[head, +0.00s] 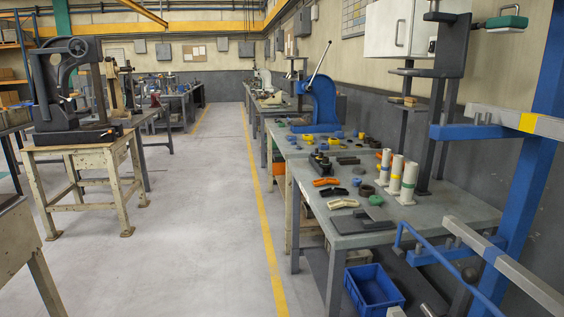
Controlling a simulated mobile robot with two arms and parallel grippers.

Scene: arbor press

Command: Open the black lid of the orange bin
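No orange bin with a black lid can be made out for sure. A small orange thing (279,169) shows low beside the legs of the benches at mid-distance. It is partly hidden, and I cannot tell whether it is the bin or has a lid. Neither of my grippers is in view.
A workbench (455,205) with loose parts and white cylinders (395,174) stands right. A blue press (322,102) is behind. A blue bin (374,289) sits low in front. A blue frame (530,160) is at right. A black press (70,90) stands left. The aisle floor (190,220) is clear.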

